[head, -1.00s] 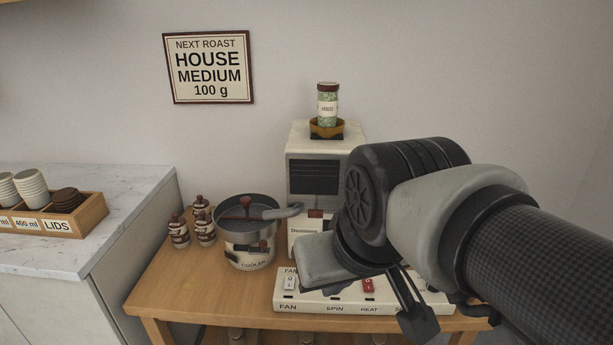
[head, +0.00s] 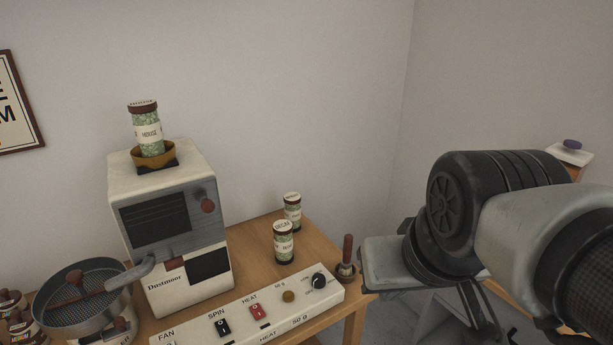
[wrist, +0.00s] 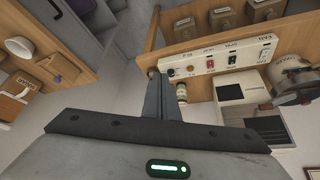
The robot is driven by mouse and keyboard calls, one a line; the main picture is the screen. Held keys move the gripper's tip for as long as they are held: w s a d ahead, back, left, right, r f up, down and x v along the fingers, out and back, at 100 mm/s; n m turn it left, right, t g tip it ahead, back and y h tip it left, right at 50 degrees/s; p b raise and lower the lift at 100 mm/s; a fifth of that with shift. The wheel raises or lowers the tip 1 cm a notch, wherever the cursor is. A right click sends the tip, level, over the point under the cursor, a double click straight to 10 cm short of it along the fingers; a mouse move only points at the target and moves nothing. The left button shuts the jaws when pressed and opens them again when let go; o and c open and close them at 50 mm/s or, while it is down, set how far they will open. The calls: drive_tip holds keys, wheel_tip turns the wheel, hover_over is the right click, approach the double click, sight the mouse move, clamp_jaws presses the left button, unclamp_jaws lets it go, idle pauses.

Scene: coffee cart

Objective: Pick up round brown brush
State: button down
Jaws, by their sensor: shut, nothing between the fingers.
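The round brown brush (head: 346,262) appears to be the upright brown handle on a round dark base at the right end of the wooden table, beside the control panel. It stands close to the left of my arm's wrist in the head view. My gripper (wrist: 164,78) is shut and empty; its fingers point up in the wrist view. It hangs at the lower right in the head view (head: 484,322), apart from the brush. I cannot make out the brush clearly in the wrist view, where the fingers cover part of the table end.
The control panel (head: 255,315) lies along the table's front edge. Two jars (head: 283,243) stand behind it. The roaster (head: 171,230) carries another jar in a brown cup. A cooler pan (head: 82,298) is at left.

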drive_tip(key=shift+d, duration=0.4)
drive_tip(key=c, duration=2.2)
unclamp_jaws()
drive_tip(key=o, duration=0.7)
drive_tip(key=shift+m+g, duration=0.4)
drive_tip(key=w+r, duration=0.1)
drive_tip(key=w, duration=0.2)
drive_tip(key=w+r, duration=0.1)
drive_tip(key=w, duration=0.1)
drive_tip(key=shift+w+r+p, duration=0.35)
drive_tip(key=shift+p, duration=0.05)
drive_tip(key=m+g+p, duration=0.2)
drive_tip(key=m+g, duration=0.1)
hover_over(350, 236)
drive_tip(key=s, duration=0.1)
wheel_tip(350, 236, down, 11)
drive_tip(key=f, duration=0.3)
drive_tip(key=f+b, duration=0.1)
drive_tip(key=f, duration=0.3)
drive_tip(key=w+f, duration=0.1)
drive_tip(key=f, duration=0.3)
drive_tip(key=shift+f+b, duration=0.1)
drive_tip(key=shift+b, duration=0.3)
drive_tip(key=shift+w+f+b, duration=0.15)
drive_tip(key=shift+f+b, duration=0.15)
drive_tip(key=shift+f, duration=1.25)
drive_tip(key=shift+w+f+b, duration=0.15)
drive_tip(key=shift+f+b, duration=0.1)
drive_tip(key=shift+f, duration=1.25)
